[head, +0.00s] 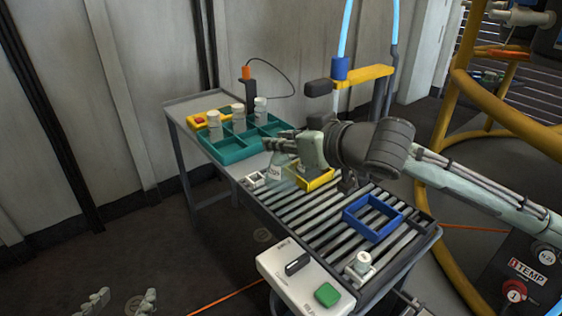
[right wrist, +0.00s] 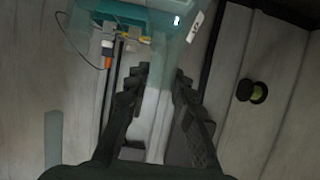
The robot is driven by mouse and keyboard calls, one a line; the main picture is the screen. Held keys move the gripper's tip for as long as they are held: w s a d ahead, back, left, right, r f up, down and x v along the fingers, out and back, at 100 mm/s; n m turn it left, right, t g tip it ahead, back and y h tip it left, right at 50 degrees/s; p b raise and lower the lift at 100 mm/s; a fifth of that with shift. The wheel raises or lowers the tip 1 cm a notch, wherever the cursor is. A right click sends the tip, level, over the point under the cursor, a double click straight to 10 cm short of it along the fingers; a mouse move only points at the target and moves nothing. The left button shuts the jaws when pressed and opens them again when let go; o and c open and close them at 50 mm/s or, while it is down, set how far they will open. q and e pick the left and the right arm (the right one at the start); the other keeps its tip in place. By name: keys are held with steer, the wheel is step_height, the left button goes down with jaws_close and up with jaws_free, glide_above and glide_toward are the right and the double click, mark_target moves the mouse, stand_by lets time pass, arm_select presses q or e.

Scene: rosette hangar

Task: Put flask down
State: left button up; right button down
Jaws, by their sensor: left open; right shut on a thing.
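The flask (head: 276,170) is a see-through, pale green conical vessel with a small label. In the head view it hangs below my right gripper (head: 281,143), between the small white frame and the yellow frame. My right gripper is shut on its neck. In the right wrist view the flask (right wrist: 154,118) shows as a clear shape between the fingers of that gripper (right wrist: 158,78). I cannot tell whether its base touches the surface below. My left gripper (head: 122,303) is open and empty at the bottom left, over the floor, with only its fingertips in view.
The roller conveyor (head: 318,218) carries a yellow frame (head: 317,184), a blue frame (head: 349,222) and a white vial (head: 363,260) in a holder. A teal tray (head: 222,152) with several white bottles stands behind. A control box (head: 290,283) with a green button is at the front.

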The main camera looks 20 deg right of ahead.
mark_target(286, 159)
arm_select(q)
steer(key=w+d+r+t+h+b, duration=0.1)
steer(key=d+r+t, duration=0.1)
steer(key=r, duration=0.3)
steer(key=shift+w+d+r+t+h, duration=0.25)
steer(key=shift+d+t+h, duration=0.15)
steer(key=shift+d, duration=0.4)
arm_select(e)
step_height(286, 159, down, 4)
steer(key=shift+f, duration=0.1)
steer(key=c, duration=1.3)
jaws_free()
arm_select(q)
steer(key=shift+d+r, duration=0.1)
steer(key=shift+r, duration=0.05)
arm_select(e)
steer(key=shift+f, duration=0.1)
